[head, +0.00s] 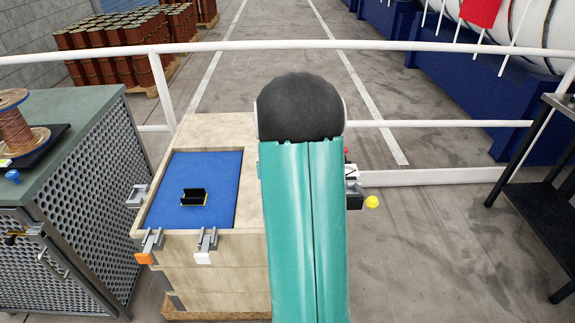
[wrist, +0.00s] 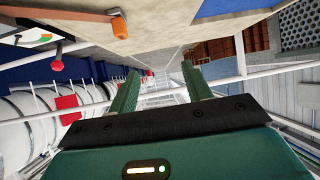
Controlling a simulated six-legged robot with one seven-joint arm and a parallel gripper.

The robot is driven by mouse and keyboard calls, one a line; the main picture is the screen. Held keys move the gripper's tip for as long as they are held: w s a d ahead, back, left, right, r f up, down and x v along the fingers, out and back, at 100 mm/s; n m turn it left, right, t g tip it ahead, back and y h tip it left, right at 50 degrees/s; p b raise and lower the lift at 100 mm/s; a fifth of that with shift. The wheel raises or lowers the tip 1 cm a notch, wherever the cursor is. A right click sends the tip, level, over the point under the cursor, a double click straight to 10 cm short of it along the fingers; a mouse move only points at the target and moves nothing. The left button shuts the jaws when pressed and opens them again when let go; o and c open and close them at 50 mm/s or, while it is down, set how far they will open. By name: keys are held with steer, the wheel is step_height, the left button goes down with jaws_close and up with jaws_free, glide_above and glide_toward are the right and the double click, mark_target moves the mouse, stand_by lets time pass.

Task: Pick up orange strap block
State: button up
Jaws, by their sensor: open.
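An orange block (head: 145,258) shows in the head view, on a grey clamp-like bracket at the front left edge of a wooden crate (head: 225,292). An orange piece with a grey end (wrist: 119,25) also shows in the wrist view, against a pale wooden surface; I cannot tell whether it is the same block. My gripper (wrist: 158,84) is open, its two green fingers apart with nothing between them. It is apart from the orange piece, which appears above the fingers in the wrist picture. In the head view my teal arm hides the gripper.
A blue recess (head: 222,175) in the crate top holds a small black bracket (head: 193,196). A white-tipped clamp (head: 206,248) sits on the front edge. A mesh-sided cabinet (head: 80,200) stands left. White railings (head: 400,46) cross behind; a dark table (head: 550,205) stands right.

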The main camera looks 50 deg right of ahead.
steer(key=shift+m+h, duration=0.6)
steer(key=shift+h, duration=0.1)
steer(key=d+f, duration=0.5)
steer(key=d, duration=0.2)
steer(key=w+d+f, duration=0.1)
steer(key=d+f, duration=0.2)
steer(key=d, duration=0.1)
steer(key=shift+d+f, duration=0.25)
steer(key=shift+f, duration=0.05)
steer(key=shift+x, duration=3.1)
steer(key=shift+s+f, duration=0.1)
steer(key=shift+f, duration=0.05)
steer(key=shift+c, duration=0.4)
jaws_close()
